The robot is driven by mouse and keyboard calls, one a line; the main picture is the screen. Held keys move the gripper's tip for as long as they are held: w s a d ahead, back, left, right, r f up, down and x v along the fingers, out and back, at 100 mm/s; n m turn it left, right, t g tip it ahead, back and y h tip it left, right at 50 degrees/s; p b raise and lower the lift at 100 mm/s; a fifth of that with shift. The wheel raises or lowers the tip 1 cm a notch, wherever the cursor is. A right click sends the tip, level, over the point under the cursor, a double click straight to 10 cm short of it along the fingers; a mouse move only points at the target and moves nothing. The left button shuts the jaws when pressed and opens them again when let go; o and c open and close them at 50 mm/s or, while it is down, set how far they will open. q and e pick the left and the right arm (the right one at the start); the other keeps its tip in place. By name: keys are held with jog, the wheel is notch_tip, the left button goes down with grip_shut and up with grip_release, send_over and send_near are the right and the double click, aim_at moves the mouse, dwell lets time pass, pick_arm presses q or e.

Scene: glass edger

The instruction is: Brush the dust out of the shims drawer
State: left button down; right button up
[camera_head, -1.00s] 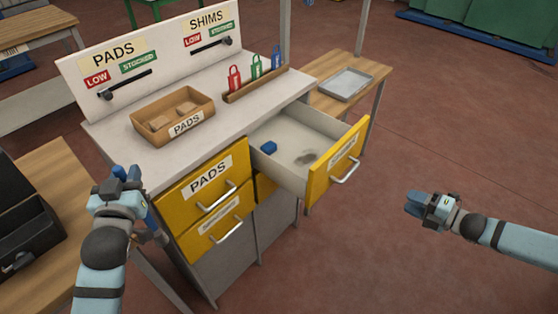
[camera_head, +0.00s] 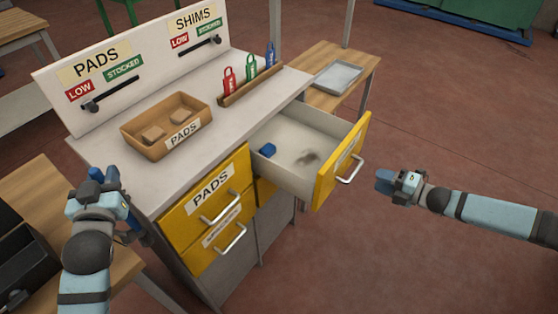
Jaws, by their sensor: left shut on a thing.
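The shims drawer (camera_head: 325,178) is pulled open at the right end of the cabinet, with a yellow front and a pale inside. A dark smudge of dust (camera_head: 308,158) lies on its floor, and a small blue block (camera_head: 267,150) sits near its left inner side. My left gripper (camera_head: 104,178) is left of the cabinet, shut on a slim blue thing (camera_head: 134,222) mostly hidden behind the gripper. My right gripper (camera_head: 386,181) is in the air right of the drawer's handle (camera_head: 350,168), apart from it; its finger gap is too small to judge.
On the worktop are a pads bin (camera_head: 166,128) and a rack (camera_head: 250,86) with red, green and blue tags. A side table with a metal tray (camera_head: 339,77) stands behind. The floor at right is clear.

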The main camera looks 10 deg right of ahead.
aim_at(356, 170)
jog(key=x, duration=0.8)
jog(key=shift+w+a+f, duration=0.1)
jog(key=shift+w+a, duration=0.15)
jog(key=shift+w, duration=0.05)
grip_shut()
